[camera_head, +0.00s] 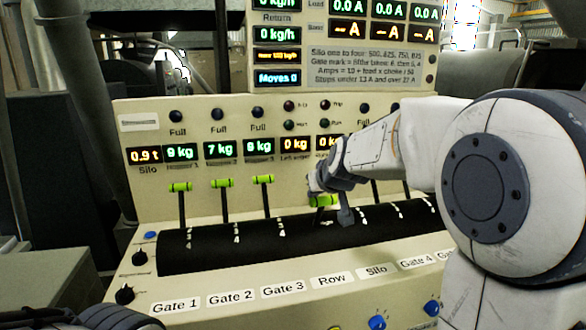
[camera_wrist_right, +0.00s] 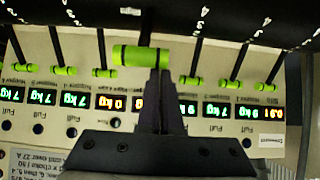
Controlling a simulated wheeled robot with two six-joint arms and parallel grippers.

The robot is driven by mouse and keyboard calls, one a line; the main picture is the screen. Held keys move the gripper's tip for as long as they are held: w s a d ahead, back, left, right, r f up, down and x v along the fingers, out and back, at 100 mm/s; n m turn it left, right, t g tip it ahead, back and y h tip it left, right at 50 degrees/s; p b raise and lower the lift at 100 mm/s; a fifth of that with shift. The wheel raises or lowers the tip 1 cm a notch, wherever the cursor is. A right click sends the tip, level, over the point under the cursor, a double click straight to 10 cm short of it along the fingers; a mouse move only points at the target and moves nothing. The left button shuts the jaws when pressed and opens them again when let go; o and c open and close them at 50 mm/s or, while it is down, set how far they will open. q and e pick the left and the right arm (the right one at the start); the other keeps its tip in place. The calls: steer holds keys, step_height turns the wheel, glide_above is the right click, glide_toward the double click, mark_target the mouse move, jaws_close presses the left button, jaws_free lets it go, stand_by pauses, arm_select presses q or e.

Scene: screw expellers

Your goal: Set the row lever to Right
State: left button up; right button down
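The row lever has a bright green crossbar handle (camera_head: 322,200). It stands above the "Row" label (camera_head: 332,281) and sits lower than the gate levers' handles. In the right wrist view, which is upside down, this handle (camera_wrist_right: 140,56) looks larger and nearer than its neighbours. My right gripper (camera_wrist_right: 158,72) has its dark fingers together, with their tips at the handle, overlapping its right part in that view. I cannot tell whether they touch it. In the head view, the right gripper (camera_head: 337,190) partly hides the handle. The left gripper's fingers are not visible.
Gate levers 1 (camera_head: 180,187), 2 (camera_head: 221,183) and 3 (camera_head: 263,179) stand left of the row lever. The silo lever's handle (camera_wrist_right: 105,73) is close on the other side. Behind are the display panel and small lamps; knobs line the front edge.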

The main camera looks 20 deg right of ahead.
steer(key=shift+s+f, duration=0.3)
steer(key=shift+f, duration=0.3)
steer(key=shift+w+d+r+p, duration=0.1)
steer(key=shift+w+r+p, duration=0.2)
steer(key=shift+r+p, duration=0.15)
steer(key=s+r, duration=0.6)
steer(key=r, duration=0.1)
steer(key=shift+a+r+p, duration=0.3)
steer(key=shift+r+p, duration=0.05)
steer(key=shift+p, duration=0.05)
steer(key=s+a+f+n+g+y+p, duration=0.2)
steer(key=s+a+f, duration=0.2)
steer(key=a, duration=0.4)
steer(key=s+a+f+n+g+y+p, duration=0.1)
steer(key=s+a+f+n+g, duration=0.15)
steer(key=s+a+f, duration=0.35)
steer(key=s+a+f+n+g+p, duration=0.1)
steer(key=s+a+f+n+g, duration=0.1)
steer(key=s, duration=0.7)
steer(key=s+a+f+n+g+h+p, duration=0.1)
steer(key=s+a+f+g+p, duration=0.1)
steer(key=s, duration=0.7)
steer(key=shift+a+f+n+g, duration=0.35)
steer(key=shift+a+f+g, duration=0.3)
steer(key=shift+a+g, duration=0.4)
